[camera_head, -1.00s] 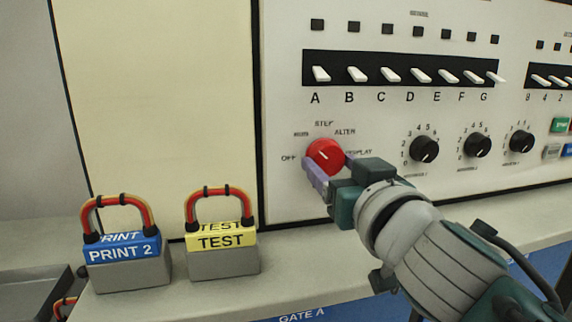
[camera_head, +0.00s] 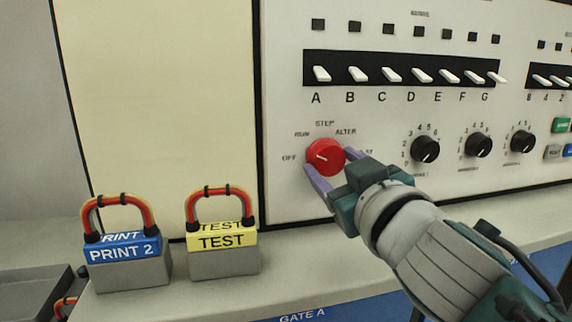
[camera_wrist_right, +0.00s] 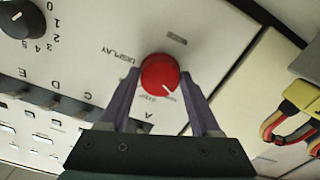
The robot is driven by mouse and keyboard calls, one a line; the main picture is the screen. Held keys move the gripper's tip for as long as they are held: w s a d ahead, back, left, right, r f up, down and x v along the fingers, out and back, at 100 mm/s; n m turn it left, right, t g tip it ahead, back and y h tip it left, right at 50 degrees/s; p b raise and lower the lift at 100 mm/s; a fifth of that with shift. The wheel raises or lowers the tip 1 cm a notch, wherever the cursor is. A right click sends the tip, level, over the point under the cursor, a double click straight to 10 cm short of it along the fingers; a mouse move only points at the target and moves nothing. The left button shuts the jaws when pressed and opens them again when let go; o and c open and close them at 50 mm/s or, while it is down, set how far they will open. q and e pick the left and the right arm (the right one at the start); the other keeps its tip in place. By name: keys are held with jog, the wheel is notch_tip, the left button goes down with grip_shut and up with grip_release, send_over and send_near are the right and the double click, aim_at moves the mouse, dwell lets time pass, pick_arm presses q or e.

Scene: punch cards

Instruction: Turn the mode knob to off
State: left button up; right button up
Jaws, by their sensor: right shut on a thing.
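The red mode knob (camera_head: 320,158) sits on the white panel, below switch A. Its white pointer line points left and slightly up, close to the OFF label (camera_head: 289,158). The labels RUN, STEP and ALTER curve above it; the DISPLAY label is partly covered by my gripper. My right gripper (camera_head: 329,161) is shut on the knob, one purple finger at its lower left and one at its right. In the right wrist view the knob (camera_wrist_right: 160,76) lies between the two fingers (camera_wrist_right: 160,84). My left gripper is not in view.
A row of white toggle switches (camera_head: 421,75) runs above the knob. Black dials (camera_head: 425,149) stand to the right, near my arm. Padlocks labelled PRINT 2 (camera_head: 125,250) and TEST (camera_head: 222,241) stand on the ledge at left. The cream panel left of the knob is clear.

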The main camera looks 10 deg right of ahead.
jog(key=n, duration=0.5)
jog(key=shift+r, duration=0.1)
dwell(0.5)
jog(key=o, duration=1.3)
jog(key=shift+o, duration=0.2)
jog(key=s, duration=1)
jog(key=shift+d, duration=0.25)
